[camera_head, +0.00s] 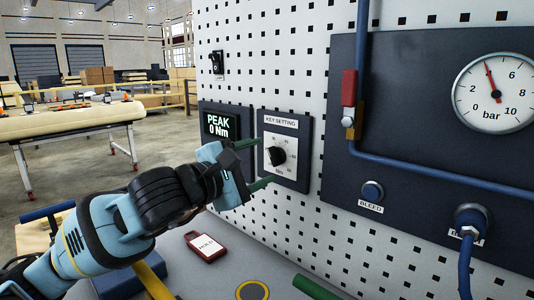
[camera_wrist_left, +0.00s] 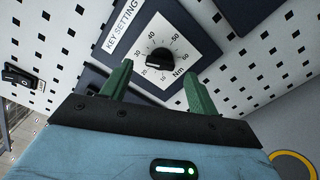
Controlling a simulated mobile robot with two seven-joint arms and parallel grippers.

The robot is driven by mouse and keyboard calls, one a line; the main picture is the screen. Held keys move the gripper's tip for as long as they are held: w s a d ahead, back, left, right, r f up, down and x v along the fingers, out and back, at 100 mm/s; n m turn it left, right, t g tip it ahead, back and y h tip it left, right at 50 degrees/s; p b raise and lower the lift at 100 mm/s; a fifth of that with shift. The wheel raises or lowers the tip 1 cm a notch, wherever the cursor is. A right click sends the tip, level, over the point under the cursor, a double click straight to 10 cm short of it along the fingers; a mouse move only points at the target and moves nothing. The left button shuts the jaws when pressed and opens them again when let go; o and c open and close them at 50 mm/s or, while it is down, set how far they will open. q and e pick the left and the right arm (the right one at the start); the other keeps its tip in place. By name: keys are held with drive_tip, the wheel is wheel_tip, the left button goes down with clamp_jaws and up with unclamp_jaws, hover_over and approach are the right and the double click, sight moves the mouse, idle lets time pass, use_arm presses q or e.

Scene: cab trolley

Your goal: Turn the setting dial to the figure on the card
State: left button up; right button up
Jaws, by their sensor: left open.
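The setting dial is a black pointer knob (camera_head: 277,156) on the white KEY SETTING plate (camera_head: 281,125), with figures around it. In the left wrist view the knob (camera_wrist_left: 159,57) points to the lower left, toward the low figures. My left gripper (camera_head: 257,163) is open, its green fingers reaching toward the plate on either side of the knob. In the left wrist view the fingertips (camera_wrist_left: 157,72) stand apart below the knob, with nothing between them. Contact with the knob is not visible. No card with a legible figure shows.
A display (camera_head: 219,126) reads PEAK 0 Nm left of the dial. A red HOLD tag (camera_head: 206,246) lies on the grey top below. A dark panel (camera_head: 400,115) with a bar gauge (camera_head: 495,92), blue pipes and a BLEED button (camera_head: 372,191) is at right.

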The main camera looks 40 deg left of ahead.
sight(271, 158)
use_arm(q)
drive_tip(key=shift+w+d+p, duration=0.15)
drive_tip(key=shift+w+p, duration=0.3)
drive_tip(key=shift+w, duration=1.3)
drive_tip(key=c, duration=1)
